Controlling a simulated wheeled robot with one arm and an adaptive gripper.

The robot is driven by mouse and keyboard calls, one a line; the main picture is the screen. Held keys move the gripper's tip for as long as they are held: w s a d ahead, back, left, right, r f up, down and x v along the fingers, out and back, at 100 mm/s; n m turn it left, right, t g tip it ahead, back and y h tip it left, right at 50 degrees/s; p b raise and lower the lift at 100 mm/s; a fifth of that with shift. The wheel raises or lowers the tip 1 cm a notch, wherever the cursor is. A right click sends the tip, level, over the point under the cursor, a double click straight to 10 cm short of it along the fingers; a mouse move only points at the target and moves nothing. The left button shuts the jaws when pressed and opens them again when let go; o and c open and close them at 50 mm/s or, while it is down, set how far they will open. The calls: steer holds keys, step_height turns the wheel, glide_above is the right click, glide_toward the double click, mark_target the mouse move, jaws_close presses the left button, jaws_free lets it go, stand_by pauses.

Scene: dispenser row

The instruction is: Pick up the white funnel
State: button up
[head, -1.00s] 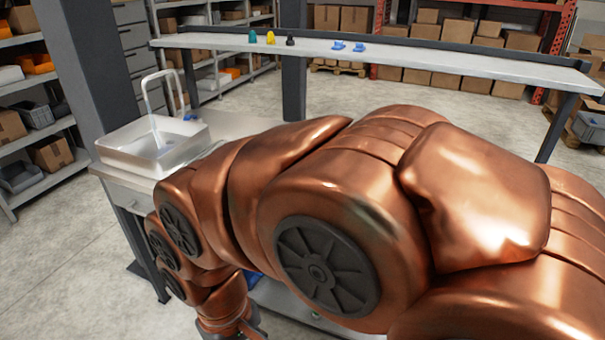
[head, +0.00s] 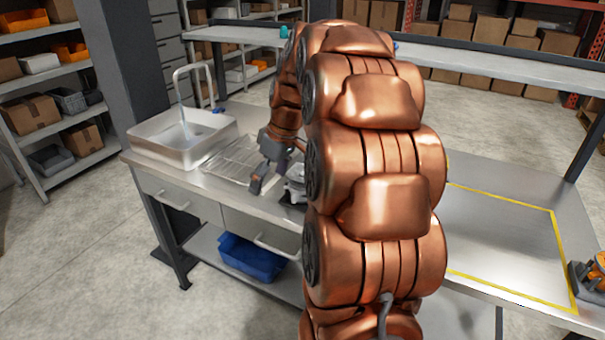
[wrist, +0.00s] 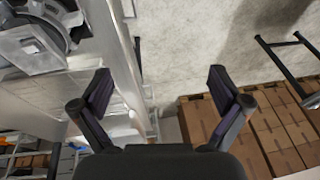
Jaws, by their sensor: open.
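I cannot make out the white funnel for certain in either view. My gripper (head: 262,178) hangs over the metal worktop (head: 228,196), beside the wire rack and left of my arm in the head view. In the wrist view my gripper (wrist: 160,82) has its two dark fingers wide apart with nothing between them. A white and dark grey object (head: 296,184) stands on the worktop just right of my gripper, partly hidden by my arm. My arm hides much of the middle of the worktop and part of the shelf behind it.
A white sink (head: 160,150) with a tall tap is at the left, next to the wire rack (head: 228,160). A blue bin (head: 252,258) sits on the lower shelf. A yellow-lined area (head: 505,235) at right looks clear. A raised shelf (head: 480,66) runs behind.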

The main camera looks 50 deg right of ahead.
steer(key=t, duration=0.2)
glide_toward(301, 174)
steer(key=shift+w+a+f+n+h, duration=0.1)
steer(key=shift+a+n+h, duration=0.25)
steer(key=shift+n+h, duration=0.05)
steer(key=shift+d+f+p, duration=0.1)
steer(key=shift+f+p, duration=0.1)
steer(key=shift+p, duration=0.1)
steer(key=shift+x, duration=0.75)
steer(key=shift+p+x, duration=1.55)
steer(key=shift+x, duration=1.35)
steer(key=c, duration=1)
